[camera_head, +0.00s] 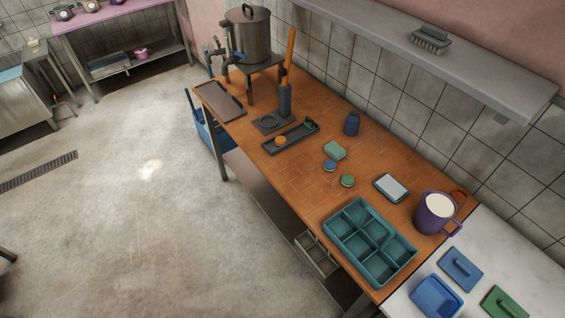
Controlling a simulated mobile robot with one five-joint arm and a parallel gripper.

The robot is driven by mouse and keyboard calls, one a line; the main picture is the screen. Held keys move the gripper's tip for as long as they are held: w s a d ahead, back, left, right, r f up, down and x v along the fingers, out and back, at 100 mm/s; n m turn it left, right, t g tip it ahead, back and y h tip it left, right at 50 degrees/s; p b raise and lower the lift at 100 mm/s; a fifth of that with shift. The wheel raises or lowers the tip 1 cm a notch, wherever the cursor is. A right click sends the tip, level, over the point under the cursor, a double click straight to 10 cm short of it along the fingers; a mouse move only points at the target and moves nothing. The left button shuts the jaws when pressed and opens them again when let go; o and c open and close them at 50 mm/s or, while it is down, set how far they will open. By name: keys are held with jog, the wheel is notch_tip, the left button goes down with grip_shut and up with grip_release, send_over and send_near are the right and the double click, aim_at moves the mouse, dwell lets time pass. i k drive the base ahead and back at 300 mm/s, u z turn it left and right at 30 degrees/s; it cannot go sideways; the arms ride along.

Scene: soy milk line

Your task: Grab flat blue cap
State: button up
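A small flat blue cap (330,165) lies on the wooden worktop near its middle. A green cap (348,181) lies just to its lower right, apart from it. A pale green block or box (334,151) sits just above the blue cap, close to it. My gripper is not in view.
A dark blue bottle (352,123) stands behind the caps. A teal divided tray (350,266) and a purple pitcher (436,214) are to the right. A press with an orange lever (290,52) and a metal pot (248,37) stand left. The floor in front is clear.

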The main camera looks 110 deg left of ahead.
aim_at(330, 165)
jog(key=u, duration=4.55)
jog(key=i, duration=1.5)
jog(key=u, duration=0.05)
